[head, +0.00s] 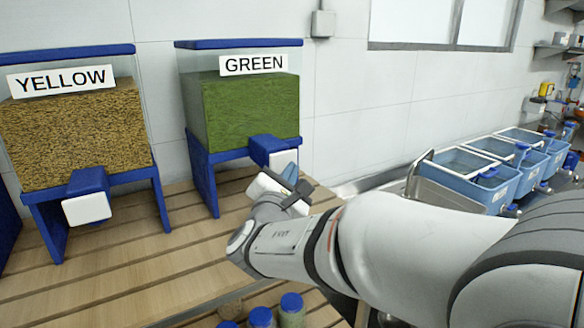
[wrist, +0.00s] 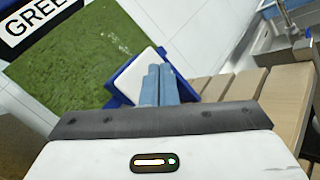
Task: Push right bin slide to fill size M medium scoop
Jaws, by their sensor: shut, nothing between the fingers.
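The right bin is the GREEN bin (head: 250,112), a clear bin of green material on blue legs. Its blue spout (head: 265,143) carries a white slide (head: 283,159) at the front, partly hidden by my gripper. My gripper (head: 291,174) is shut and empty, with its fingertips right at the white slide; I cannot tell if they touch. In the wrist view the shut fingers (wrist: 160,70) overlap the edge of the white slide (wrist: 137,74), with the green fill (wrist: 75,62) behind. I cannot make out a medium scoop in either view.
The YELLOW bin (head: 75,130) stands to the left with its own white slide (head: 87,208). Bottles with blue caps (head: 291,301) stand at the bottom front. Blue tubs (head: 480,175) and a sink tap (head: 418,172) lie to the right. The slatted wooden table (head: 120,265) is clear at left.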

